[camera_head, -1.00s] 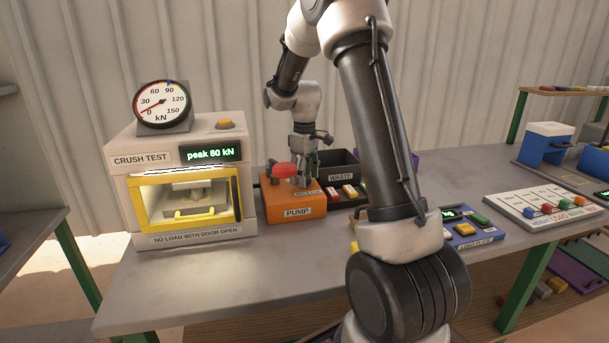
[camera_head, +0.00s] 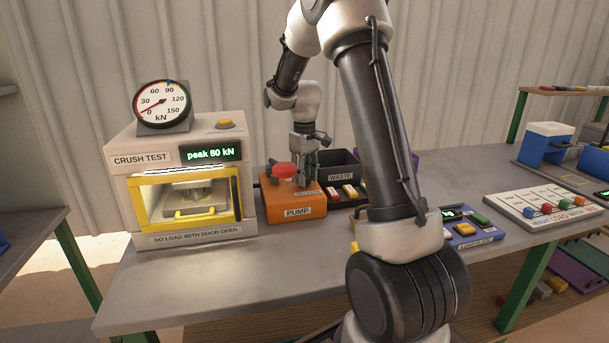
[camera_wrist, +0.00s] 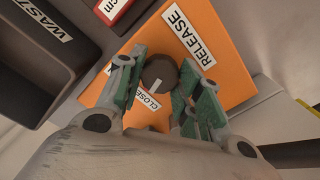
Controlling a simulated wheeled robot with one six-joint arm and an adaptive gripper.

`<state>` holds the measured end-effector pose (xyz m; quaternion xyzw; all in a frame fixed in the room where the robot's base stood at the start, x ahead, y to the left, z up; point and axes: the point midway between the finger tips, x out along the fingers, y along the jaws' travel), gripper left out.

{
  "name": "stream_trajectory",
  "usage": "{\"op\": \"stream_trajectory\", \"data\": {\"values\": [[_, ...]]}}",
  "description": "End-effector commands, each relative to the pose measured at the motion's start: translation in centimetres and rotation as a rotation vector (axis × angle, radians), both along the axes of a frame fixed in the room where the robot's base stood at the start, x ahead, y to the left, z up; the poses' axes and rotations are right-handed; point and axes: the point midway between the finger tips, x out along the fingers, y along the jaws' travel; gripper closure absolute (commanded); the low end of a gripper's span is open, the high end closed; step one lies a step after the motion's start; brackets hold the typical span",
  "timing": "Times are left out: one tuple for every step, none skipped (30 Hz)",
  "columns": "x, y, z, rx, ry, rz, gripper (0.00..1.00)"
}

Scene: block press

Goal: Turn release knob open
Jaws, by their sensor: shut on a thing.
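The release knob (camera_wrist: 160,72) is a round dark knob with a pale pointer mark, on the orange pump box (camera_head: 282,204). In the wrist view the mark points down toward the "CLOSE" label (camera_wrist: 147,99); a "RELEASE" label (camera_wrist: 190,37) lies beside the knob. My gripper (camera_wrist: 158,82) has its green-padded fingers on both sides of the knob and is shut on it. In the head view my gripper (camera_head: 304,180) is upright over the back right of the pump box, where its fingers hide the knob.
The black waste bin (camera_head: 340,160) stands close on the right. Colored blocks (camera_head: 349,190) lie right of the pump.

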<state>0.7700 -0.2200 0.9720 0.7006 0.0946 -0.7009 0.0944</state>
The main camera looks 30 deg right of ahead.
Motion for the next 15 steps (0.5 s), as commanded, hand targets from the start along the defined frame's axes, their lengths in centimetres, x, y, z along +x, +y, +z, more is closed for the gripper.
{"op": "stream_trajectory", "data": {"values": [[0.02,-0.01,0.04,-0.001,-0.001,-0.041,0.89],[0.02,-0.01,0.04,-0.001,-0.001,-0.068,0.89],[0.02,-0.01,0.04,-0.001,-0.001,-0.107,0.89],[0.02,-0.01,0.04,-0.001,-0.001,-0.135,0.89],[0.02,-0.01,0.04,-0.001,-0.001,-0.164,0.89],[0.03,-0.01,0.04,-0.001,-0.001,-0.203,0.89],[0.03,-0.01,0.04,-0.001,-0.001,-0.231,0.89],[0.03,-0.01,0.04,-0.001,-0.001,-0.259,0.89],[0.02,-0.01,0.05,-0.001,-0.001,-0.298,0.89],[0.03,-0.01,0.05,-0.001,-0.001,-0.326,0.89],[0.03,-0.01,0.05,-0.001,-0.001,-0.354,0.89],[0.03,-0.01,0.05,-0.001,-0.001,-0.392,0.89],[0.03,-0.01,0.05,-0.001,-0.001,-0.418,0.89],[0.03,-0.01,0.05,-0.001,-0.001,-0.445,0.89],[0.03,-0.01,0.05,-0.001,-0.001,-0.480,0.89]]}}
